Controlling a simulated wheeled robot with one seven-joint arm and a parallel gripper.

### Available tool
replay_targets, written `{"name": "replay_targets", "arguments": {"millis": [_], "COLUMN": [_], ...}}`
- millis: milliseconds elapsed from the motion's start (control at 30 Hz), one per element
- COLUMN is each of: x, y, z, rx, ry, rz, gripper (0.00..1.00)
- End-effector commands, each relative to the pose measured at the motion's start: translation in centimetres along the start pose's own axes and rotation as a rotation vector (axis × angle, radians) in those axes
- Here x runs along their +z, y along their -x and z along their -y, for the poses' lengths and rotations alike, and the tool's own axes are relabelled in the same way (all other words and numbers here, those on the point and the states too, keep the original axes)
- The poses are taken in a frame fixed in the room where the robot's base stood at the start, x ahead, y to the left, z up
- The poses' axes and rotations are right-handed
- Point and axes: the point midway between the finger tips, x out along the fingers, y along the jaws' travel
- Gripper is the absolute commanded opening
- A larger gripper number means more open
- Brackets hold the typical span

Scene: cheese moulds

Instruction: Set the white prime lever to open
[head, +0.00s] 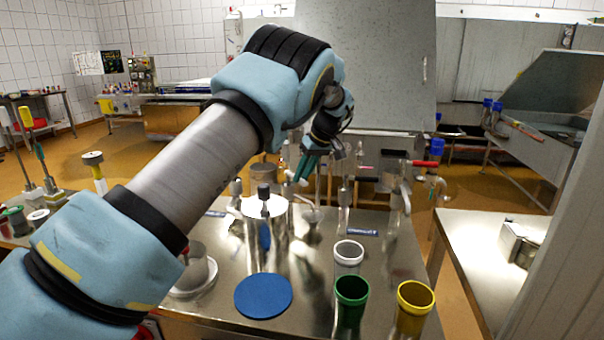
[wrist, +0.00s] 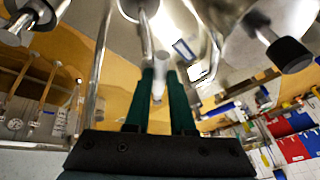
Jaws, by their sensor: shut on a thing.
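The white prime lever (wrist: 158,86) shows between the two green fingers of my gripper (wrist: 160,78) in the wrist view. The fingers are close together on either side of it, and it extends up toward a metal pipe fitting. In the head view my gripper (head: 303,170) is above the back of the steel table, shut on the lever, whose pale end (head: 301,183) shows just by the fingertips. Most of the lever is hidden by the fingers, so its exact angle is hard to tell.
A red-handled valve (head: 425,163) and a black-handled one (head: 395,153) stand to the right on pipes. A steel pot with a black knob (head: 264,190) stands in front. White (head: 349,252), green (head: 351,290) and yellow (head: 415,296) moulds and a blue disc (head: 263,296) occupy the front.

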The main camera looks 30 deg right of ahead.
Motion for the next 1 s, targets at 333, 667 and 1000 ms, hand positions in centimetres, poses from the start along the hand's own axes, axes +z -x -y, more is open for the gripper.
{"name": "replay_targets", "arguments": {"millis": [333,667,1000], "x": [-0.1,0.0,0.1], "y": [0.1,0.0,2.7], "z": [-0.1,0.0,-0.1], "rx": [0.003,0.001,0.005], "ry": [-0.001,-0.001,-0.001], "rz": [-0.003,-0.001,-0.003], "gripper": [0.32,0.52,0.52]}}
